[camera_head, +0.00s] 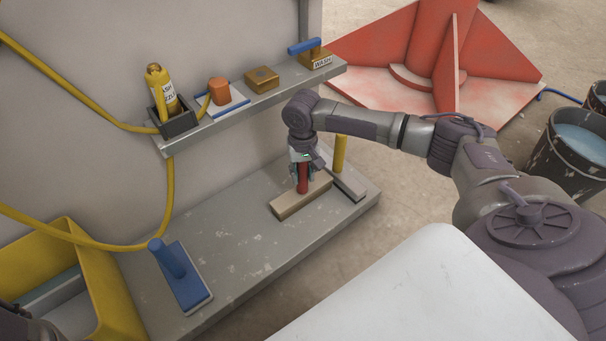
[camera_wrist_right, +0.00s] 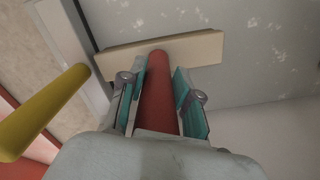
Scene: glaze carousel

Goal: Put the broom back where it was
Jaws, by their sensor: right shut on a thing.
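The red-handled broom (camera_head: 302,178) with a tan block head (camera_head: 289,204) stands upright at the right part of the low grey shelf. My right gripper (camera_head: 303,168) is shut on its red handle from above. In the right wrist view the handle (camera_wrist_right: 158,90) runs between the two fingers (camera_wrist_right: 160,100), with the tan head (camera_wrist_right: 200,50) beyond. The head is at the shelf surface; I cannot tell whether it touches. My left gripper is not in view.
A yellow-handled tool (camera_head: 340,153) stands close to the right of the broom. A blue-handled brush (camera_head: 182,278) stands further left on the low shelf (camera_head: 235,235), with bare room between. The upper ledge (camera_head: 225,118) holds a bottle and blocks. A yellow bin (camera_head: 100,275) is at left.

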